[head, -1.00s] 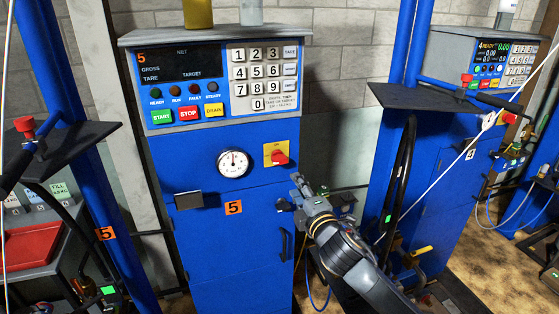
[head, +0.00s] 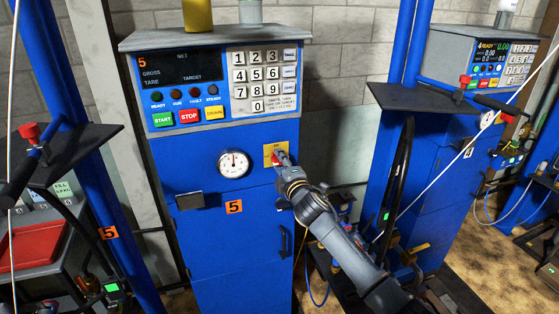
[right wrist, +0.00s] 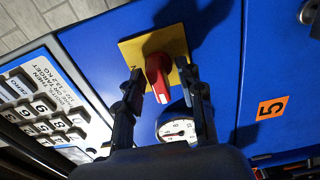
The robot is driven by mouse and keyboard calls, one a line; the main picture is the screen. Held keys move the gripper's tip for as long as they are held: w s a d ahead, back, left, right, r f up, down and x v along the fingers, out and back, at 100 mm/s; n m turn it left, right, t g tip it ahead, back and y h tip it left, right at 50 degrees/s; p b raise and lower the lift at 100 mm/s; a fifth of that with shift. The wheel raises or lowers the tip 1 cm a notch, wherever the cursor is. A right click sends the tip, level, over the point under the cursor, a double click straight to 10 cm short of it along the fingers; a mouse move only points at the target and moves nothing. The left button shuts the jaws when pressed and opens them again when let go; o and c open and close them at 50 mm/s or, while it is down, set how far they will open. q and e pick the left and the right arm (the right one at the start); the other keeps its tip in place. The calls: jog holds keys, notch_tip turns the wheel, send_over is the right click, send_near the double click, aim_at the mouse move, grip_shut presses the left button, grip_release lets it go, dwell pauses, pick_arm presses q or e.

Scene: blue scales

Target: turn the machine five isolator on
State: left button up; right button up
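The machine five isolator is a red rotary knob (right wrist: 158,78) on a yellow plate (right wrist: 172,42), on the blue front of machine 5 (head: 225,260). In the head view the yellow plate (head: 269,150) is right of the round gauge, and the gripper partly covers the knob. My right gripper (head: 281,158) is at the knob. In the right wrist view its two dark fingers (right wrist: 160,80) are apart, one on each side of the knob, with visible gaps. Whether the tips touch the plate cannot be told. My left gripper is not in view.
Above the isolator are the machine 5 display (head: 180,68), keypad (head: 262,75) and start and stop buttons (head: 188,117). The gauge (head: 233,163) is close left. A small metal box (head: 190,200) sticks out below. Machine 4 (head: 440,190) stands at the right.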

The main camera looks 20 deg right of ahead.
jog(key=shift+w, duration=0.3)
jog(key=shift+c, duration=0.2)
grip_shut()
